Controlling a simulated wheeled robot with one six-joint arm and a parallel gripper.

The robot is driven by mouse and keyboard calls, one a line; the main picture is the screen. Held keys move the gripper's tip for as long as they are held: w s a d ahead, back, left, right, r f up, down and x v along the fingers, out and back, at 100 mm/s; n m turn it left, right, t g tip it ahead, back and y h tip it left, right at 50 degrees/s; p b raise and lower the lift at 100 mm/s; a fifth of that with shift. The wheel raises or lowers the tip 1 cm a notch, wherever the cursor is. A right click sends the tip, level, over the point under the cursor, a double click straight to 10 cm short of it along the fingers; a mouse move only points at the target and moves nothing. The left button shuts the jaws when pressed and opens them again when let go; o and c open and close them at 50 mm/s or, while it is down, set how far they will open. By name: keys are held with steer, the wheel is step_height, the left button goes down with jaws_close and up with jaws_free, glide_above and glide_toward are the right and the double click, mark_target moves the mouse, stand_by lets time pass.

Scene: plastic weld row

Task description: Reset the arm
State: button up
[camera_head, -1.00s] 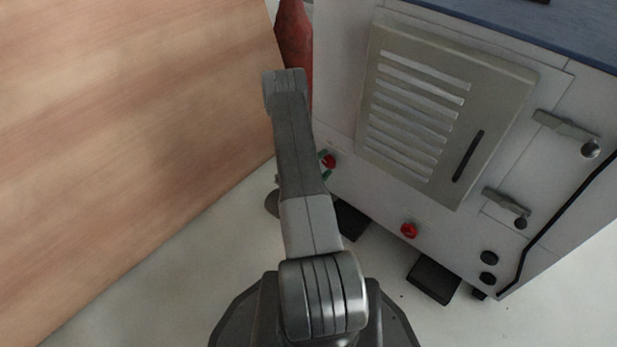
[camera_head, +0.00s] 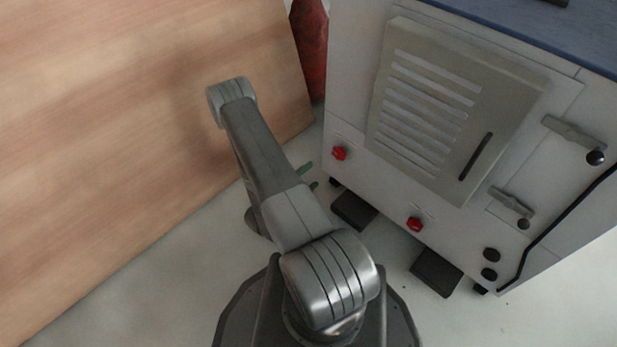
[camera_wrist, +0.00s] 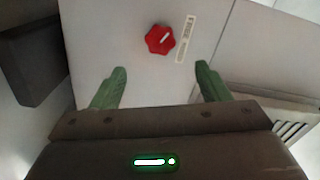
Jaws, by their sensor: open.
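My gripper shows in the wrist view (camera_wrist: 158,88), with two green fingers spread well apart and nothing between them. A red knob (camera_wrist: 160,39) on a pale cabinet panel lies beyond the fingertips, apart from them. In the head view, my arm reaches up and left from its base, and only bits of the green fingers (camera_head: 309,178) show past the arm link. The rest of the gripper is hidden under the arm there.
A light grey cabinet (camera_head: 350,60) with a louvred door (camera_head: 425,120), latches and red knobs stands to the right. A wooden panel (camera_head: 90,130) fills the left side. A red object (camera_head: 310,50) stands between them. Pale floor (camera_head: 150,290) is open at lower left.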

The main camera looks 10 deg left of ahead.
mark_target(336, 155)
stand_by(0.6)
steer(key=b+x, duration=0.3)
steer(key=x, duration=1.1)
steer(key=shift+b, duration=0.3)
steer(key=shift+s, duration=0.1)
